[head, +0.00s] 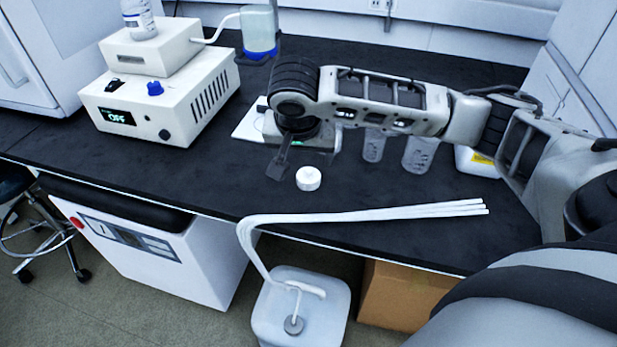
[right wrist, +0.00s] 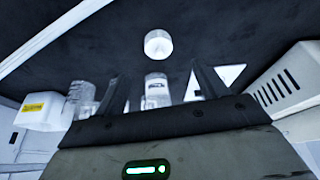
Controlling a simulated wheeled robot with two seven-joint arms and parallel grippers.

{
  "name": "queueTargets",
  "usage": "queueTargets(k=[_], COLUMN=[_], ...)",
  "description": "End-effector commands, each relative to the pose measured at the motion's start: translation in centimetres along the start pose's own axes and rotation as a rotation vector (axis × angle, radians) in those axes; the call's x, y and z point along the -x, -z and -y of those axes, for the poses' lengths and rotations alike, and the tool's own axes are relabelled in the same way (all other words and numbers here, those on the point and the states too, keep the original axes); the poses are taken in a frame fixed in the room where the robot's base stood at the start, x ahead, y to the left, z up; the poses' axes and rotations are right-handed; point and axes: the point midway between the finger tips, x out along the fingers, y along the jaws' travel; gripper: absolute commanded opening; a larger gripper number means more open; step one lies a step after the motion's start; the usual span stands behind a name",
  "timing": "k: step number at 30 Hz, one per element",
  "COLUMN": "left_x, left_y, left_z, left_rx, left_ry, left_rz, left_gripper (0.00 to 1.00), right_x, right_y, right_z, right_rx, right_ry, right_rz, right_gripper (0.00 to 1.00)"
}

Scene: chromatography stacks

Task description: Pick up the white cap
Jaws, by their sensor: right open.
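The white cap (head: 308,178) is a short round cap standing on the black bench near its front edge, just past the tubes. My right gripper (head: 296,158) hangs above and slightly behind it, apart from it. In the right wrist view the cap (right wrist: 158,45) lies beyond the two dark fingertips, in line with the gap between them. The right gripper (right wrist: 160,76) is open, with nothing between its fingers. My left gripper is not in view.
White tubes (head: 370,214) run along the bench's front edge down to a white jug (head: 302,318). Clear containers (head: 418,153) stand behind my right arm. A white device (head: 160,97) with an OFF display stands at left. Bench left of the cap is clear.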

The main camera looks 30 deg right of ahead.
Motion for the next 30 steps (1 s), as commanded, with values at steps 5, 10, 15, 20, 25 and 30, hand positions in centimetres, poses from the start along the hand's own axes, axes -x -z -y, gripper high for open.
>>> queueTargets(k=[5, 10, 15, 20, 25, 30], left_x=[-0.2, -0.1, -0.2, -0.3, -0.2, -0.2], left_y=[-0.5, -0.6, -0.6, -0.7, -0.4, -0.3], left_z=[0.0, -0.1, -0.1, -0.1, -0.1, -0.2], left_rx=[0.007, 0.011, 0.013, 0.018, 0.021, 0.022], left_ry=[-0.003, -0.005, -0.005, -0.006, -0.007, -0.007], left_rz=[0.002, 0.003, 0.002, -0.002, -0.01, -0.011], left_gripper=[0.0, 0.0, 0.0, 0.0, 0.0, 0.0], right_x=[-3.5, -4.9, -6.5, -8.9, -10.1, -10.1], right_y=[0.0, 0.0, 0.1, 0.2, 0.2, 0.2], right_z=[0.0, 0.0, -0.2, -0.3, -0.3, -0.3], right_rx=[-0.001, 0.001, 0.001, 0.002, 0.002, 0.002], right_ry=[-0.002, 0.001, -0.001, 0.001, 0.002, 0.003], right_rz=[0.001, 0.0, -0.001, -0.001, -0.001, -0.001], right_gripper=[0.72, 0.72, 0.72, 0.72, 0.72, 0.72])
